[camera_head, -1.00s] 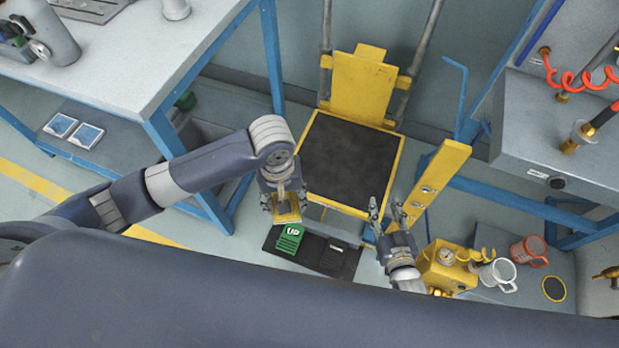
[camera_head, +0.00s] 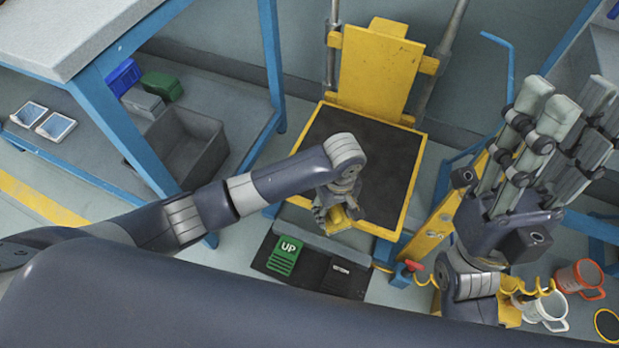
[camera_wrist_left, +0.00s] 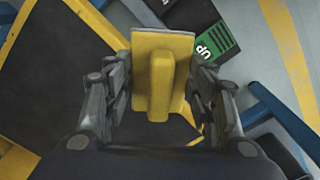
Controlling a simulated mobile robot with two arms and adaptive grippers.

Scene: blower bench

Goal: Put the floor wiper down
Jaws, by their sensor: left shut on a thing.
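The yellow floor wiper, a flat plate with a raised grip, is in my left gripper; it shows in the left wrist view (camera_wrist_left: 178,75) and, small and partly covered, in the head view (camera_head: 338,217). My left gripper (camera_head: 340,207) is shut on the raised grip, with a finger on each side in the left wrist view (camera_wrist_left: 160,95). It hangs over the front edge of the black-topped, yellow-framed lift platform (camera_head: 365,150). I cannot tell the gap beneath the wiper. My right gripper (camera_head: 562,112) is open and empty at the right, fingers pointing up.
A black pedal mat (camera_head: 340,277) with a green UP pedal (camera_head: 285,257) lies on the floor before the platform. A blue-legged bench (camera_head: 110,30) with a grey bin (camera_head: 185,148) on its shelf stands left. White (camera_head: 545,305) and orange (camera_head: 580,277) mugs stand lower right.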

